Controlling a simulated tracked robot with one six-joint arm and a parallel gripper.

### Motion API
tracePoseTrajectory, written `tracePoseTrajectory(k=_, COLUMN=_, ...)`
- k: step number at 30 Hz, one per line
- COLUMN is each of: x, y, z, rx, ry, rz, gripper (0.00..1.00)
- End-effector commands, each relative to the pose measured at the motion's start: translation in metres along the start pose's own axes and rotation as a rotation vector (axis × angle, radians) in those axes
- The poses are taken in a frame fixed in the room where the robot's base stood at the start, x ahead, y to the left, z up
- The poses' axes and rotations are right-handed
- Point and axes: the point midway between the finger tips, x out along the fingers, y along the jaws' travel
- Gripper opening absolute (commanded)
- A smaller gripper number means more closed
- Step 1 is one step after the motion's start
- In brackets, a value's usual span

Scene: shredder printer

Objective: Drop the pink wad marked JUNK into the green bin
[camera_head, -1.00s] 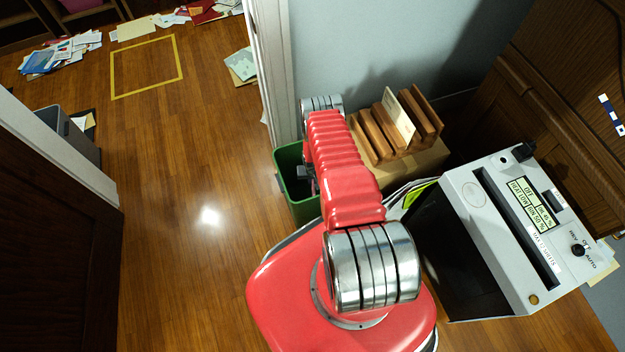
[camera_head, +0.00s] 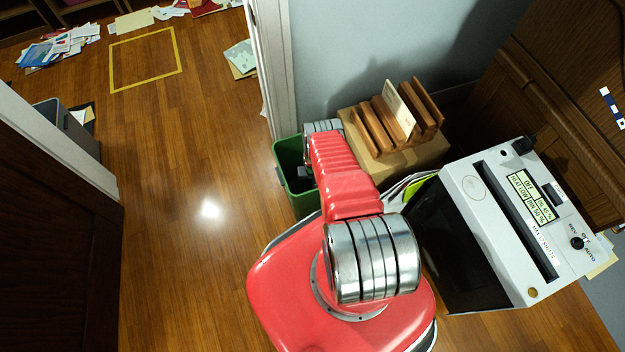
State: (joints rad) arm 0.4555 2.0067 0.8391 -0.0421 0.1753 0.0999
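The green bin (camera_head: 298,191) stands on the floor against the wall, beside the white door frame. My red arm reaches out over its right side and covers part of it. My gripper is hidden behind my arm, so its fingers and anything in them do not show. The pink wad marked JUNK is not visible in this view. The part of the bin's inside that shows looks dark green, and I cannot make out its contents.
A shredder (camera_head: 510,225) stands right of my base. A wooden rack (camera_head: 397,120) sits on a cardboard box (camera_head: 424,158) right of the bin. A grey bin (camera_head: 66,133) is at left. The floor between is clear.

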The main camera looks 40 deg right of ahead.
Motion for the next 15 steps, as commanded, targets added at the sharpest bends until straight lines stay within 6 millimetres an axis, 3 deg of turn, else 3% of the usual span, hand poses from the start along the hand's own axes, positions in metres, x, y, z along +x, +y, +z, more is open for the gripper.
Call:
tracePoseTrajectory(k=12, x=0.0037, y=0.0000, z=0.0005, rx=0.000, ry=0.000, rz=0.000, gripper=0.00)
tracePoseTrajectory(k=13, x=0.0036, y=0.0000, z=0.0005, rx=0.000, ry=0.000, rz=0.000, gripper=0.10)
tracePoseTrajectory(k=15, x=0.0036, y=0.0000, z=0.0006, rx=0.000, ry=0.000, rz=0.000, gripper=0.14)
